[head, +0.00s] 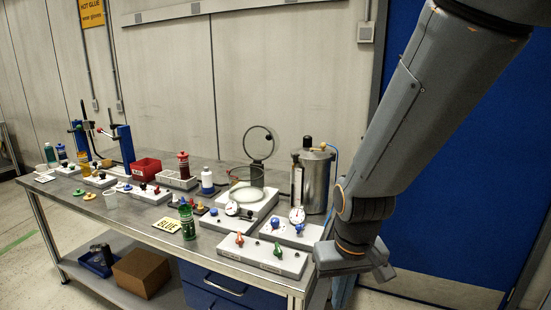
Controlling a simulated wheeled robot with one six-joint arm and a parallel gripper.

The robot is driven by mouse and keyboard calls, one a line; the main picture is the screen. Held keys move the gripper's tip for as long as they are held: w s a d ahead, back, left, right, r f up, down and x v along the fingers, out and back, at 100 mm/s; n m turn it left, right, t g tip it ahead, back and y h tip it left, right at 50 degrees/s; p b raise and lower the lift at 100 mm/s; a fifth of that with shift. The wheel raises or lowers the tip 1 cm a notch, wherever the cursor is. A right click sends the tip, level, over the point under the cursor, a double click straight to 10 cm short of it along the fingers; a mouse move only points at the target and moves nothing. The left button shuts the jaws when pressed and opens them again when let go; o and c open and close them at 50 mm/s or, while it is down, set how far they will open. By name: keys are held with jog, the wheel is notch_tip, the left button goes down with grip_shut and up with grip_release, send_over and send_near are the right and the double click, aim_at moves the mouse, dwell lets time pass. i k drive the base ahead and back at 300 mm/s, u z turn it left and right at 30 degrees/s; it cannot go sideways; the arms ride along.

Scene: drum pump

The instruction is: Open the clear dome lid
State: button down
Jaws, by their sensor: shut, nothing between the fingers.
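The clear dome lid (259,144) is a round see-through piece with a dark rim. It stands raised, near upright, at the back of a white unit (238,214). A pale round plate (246,195) lies uncovered on top of this unit. My gripper (352,268) is at the right front corner of the table, right of and in front of the lid and well apart from it. It is shut and empty; its fingertips are hard to make out.
A steel drum (319,180) with gauges stands right of the lid. Several small units crowd the table's left.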

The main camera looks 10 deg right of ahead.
aim_at(270, 137)
jog(key=z, duration=1.45)
jog(key=i, duration=1.85)
jog(key=u, duration=0.95)
jog(key=i, duration=0.5)
jog(key=u, duration=0.35)
